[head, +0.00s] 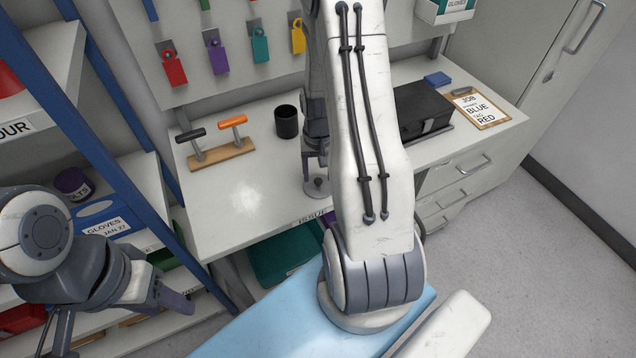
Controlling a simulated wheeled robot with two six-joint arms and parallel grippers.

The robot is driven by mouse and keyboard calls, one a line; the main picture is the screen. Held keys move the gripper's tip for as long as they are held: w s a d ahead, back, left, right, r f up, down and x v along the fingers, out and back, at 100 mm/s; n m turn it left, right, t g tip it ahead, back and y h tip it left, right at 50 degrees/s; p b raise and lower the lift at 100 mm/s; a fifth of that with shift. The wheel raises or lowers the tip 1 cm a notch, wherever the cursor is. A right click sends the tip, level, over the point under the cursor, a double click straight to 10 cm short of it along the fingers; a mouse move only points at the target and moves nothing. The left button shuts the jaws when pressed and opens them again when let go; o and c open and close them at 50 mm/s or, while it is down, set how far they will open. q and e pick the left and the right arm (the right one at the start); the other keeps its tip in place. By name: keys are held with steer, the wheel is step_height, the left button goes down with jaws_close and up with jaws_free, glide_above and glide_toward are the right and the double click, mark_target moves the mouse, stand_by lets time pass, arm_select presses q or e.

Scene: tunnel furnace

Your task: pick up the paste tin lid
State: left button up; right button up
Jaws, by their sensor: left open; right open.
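A small grey round disc with a knob on top, which looks like the paste tin lid (318,187), lies near the front edge of the white bench, left of my big arm link. My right gripper (317,165) points down just above the disc, its fingers open around or close over the knob; I cannot tell if they touch it. My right arm hides part of the bench behind it. My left gripper (178,301) is open and empty at the lower left, in front of the shelves and well away from the bench top.
A black cup (287,122) stands behind the disc. A wooden block with black and orange handles (221,155) is on the left. A black box (420,108) and clipboard (481,108) are on the right. A blue-framed shelf (100,140) stands left. The bench's front left is clear.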

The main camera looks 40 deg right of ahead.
steer(key=shift+f, duration=1.15)
jaws_close()
steer(key=shift+r, duration=0.1)
